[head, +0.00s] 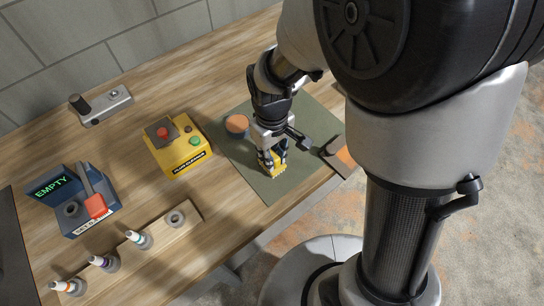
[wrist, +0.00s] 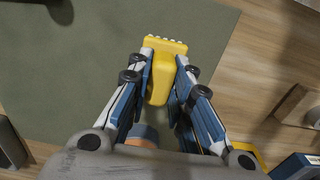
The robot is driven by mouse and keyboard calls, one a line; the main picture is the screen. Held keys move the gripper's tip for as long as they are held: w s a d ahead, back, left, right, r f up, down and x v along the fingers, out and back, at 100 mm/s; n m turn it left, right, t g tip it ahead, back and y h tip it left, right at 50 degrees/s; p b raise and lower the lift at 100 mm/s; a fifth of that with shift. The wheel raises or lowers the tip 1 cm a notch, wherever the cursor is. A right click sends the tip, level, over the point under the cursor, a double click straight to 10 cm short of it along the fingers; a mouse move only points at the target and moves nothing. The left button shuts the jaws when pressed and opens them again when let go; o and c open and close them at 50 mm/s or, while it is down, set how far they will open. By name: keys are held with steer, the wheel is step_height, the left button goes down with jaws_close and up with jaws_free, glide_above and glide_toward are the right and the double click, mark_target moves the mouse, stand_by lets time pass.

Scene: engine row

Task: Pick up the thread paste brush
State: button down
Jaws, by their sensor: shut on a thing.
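My gripper (head: 272,160) points down over the green mat (head: 235,153). Its fingers are shut on a yellow piece, which I take for the thread paste brush (head: 277,170). In the wrist view the yellow brush (wrist: 159,75) lies between the two blue-and-white fingers of my gripper (wrist: 163,72). Its wide end, with a row of small pale bumps, sticks out past the fingertips. The fingers hide part of its sides. I cannot tell whether it touches the mat.
An orange-topped round pot (head: 237,124) stands on the mat behind my gripper. A dark-and-orange item (head: 338,156) is at the mat's right edge. Left are a yellow button box (head: 177,146), a blue box marked EMPTY (head: 75,200) and a wooden rack (head: 155,235) with small bottles.

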mark_target(272, 154)
step_height(272, 154, up, 20)
steer(key=p, duration=0.7)
steer(key=c, duration=2)
jaws_free()
steer(key=c, duration=0.4)
